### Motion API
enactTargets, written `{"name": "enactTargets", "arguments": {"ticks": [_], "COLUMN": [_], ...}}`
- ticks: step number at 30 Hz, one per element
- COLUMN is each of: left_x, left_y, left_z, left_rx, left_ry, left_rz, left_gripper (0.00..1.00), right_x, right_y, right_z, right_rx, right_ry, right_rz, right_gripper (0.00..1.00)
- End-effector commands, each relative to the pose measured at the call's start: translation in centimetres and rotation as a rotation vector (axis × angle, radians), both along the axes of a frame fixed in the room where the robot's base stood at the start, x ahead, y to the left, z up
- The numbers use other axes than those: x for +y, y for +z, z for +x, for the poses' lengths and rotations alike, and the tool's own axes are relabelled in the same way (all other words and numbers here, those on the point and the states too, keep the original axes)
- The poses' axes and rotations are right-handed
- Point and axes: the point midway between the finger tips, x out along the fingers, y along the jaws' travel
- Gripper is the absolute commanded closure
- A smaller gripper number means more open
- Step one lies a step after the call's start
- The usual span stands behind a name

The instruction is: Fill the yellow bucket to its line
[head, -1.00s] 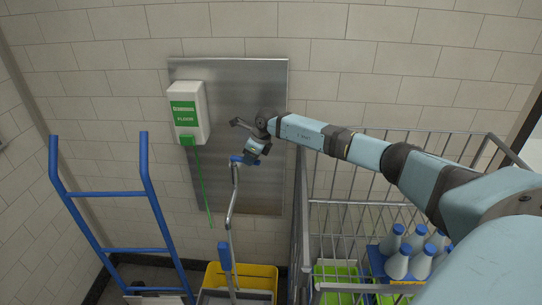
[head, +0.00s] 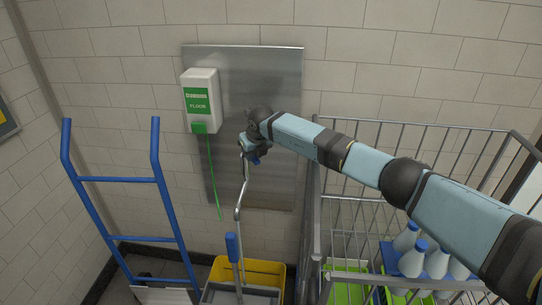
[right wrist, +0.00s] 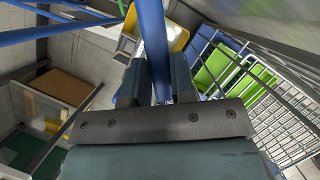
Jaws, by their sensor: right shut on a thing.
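The yellow bucket (head: 264,272) stands on the floor at the bottom of the head view, below the steel wall plate. A grey wringer part (head: 240,297) sits over its front, and the inside and its line are hidden. A bent steel rod (head: 239,205) rises from the bucket area. My right gripper (head: 253,154) is at the rod's top, above the bucket. In the right wrist view, my right gripper (right wrist: 155,78) is shut on a blue bar (right wrist: 153,35); the bucket (right wrist: 178,36) shows beyond it. My left gripper is out of view.
A white-and-green dispenser (head: 201,100) labelled FLOOR hangs on the wall with a thin green hose (head: 214,180). A blue hand truck (head: 118,180) stands left. A wire cart (head: 350,215) with white bottles (head: 412,263) stands right. A blue-topped handle (head: 232,248) stands at the bucket.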

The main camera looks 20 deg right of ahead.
Motion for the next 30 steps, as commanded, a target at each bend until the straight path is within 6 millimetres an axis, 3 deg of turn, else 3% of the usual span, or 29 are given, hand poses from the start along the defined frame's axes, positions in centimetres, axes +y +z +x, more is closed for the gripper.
{"name": "enactTargets", "arguments": {"ticks": [6, 16, 17, 20, 30], "left_x": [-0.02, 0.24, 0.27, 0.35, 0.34], "left_y": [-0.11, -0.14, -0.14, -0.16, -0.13], "left_z": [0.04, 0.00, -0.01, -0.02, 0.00], "left_rx": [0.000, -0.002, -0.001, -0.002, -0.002], "left_ry": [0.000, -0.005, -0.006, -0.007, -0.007], "left_rz": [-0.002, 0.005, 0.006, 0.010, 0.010], "left_gripper": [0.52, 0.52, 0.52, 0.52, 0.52], "right_x": [1.08, 1.08, 1.08, 1.08, 1.04], "right_y": [0.09, 0.10, 0.10, 0.08, 0.37], "right_z": [0.25, 0.25, 0.25, 0.24, 0.12], "right_rx": [-0.001, -0.001, -0.001, -0.001, -0.001], "right_ry": [-0.012, -0.013, -0.013, -0.013, -0.012], "right_rz": [0.000, 0.000, 0.000, 0.000, 0.000], "right_gripper": [1.00, 1.00, 0.72, 0.51, 0.51]}}
